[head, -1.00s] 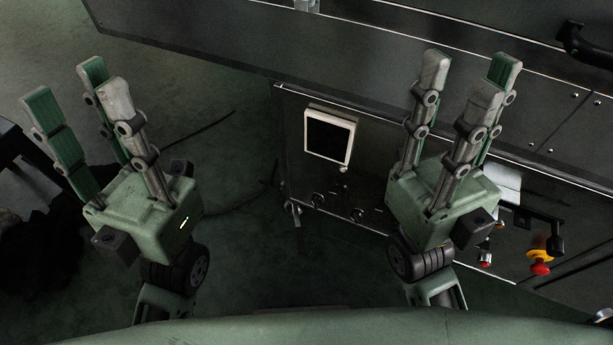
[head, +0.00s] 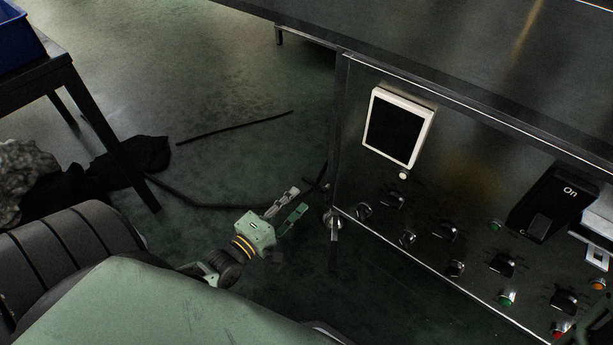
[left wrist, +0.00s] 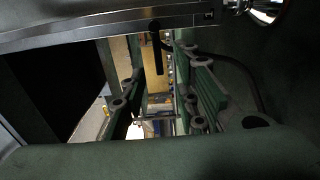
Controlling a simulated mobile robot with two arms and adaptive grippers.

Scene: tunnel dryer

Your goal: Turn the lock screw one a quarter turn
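My left gripper (head: 298,199) is small and low in the middle of the head view, left of the control panel. Its fingers are apart with nothing between them; they also show spread in the left wrist view (left wrist: 160,100). A small metal fitting (head: 333,219) sits at the panel's lower left corner, a short gap right of the fingers. I cannot tell whether it is lock screw one. In the left wrist view a dark handle-like piece (left wrist: 156,48) hangs below a metal bar (left wrist: 105,25), beyond the fingers.
The dark panel (head: 385,240) carries a white-framed screen (head: 396,128), several knobs, coloured buttons and a black "On" switch (head: 553,205). A black table (head: 80,95) with a blue crate (head: 18,45) stands at the left. Dark cloth and a cable lie on the floor.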

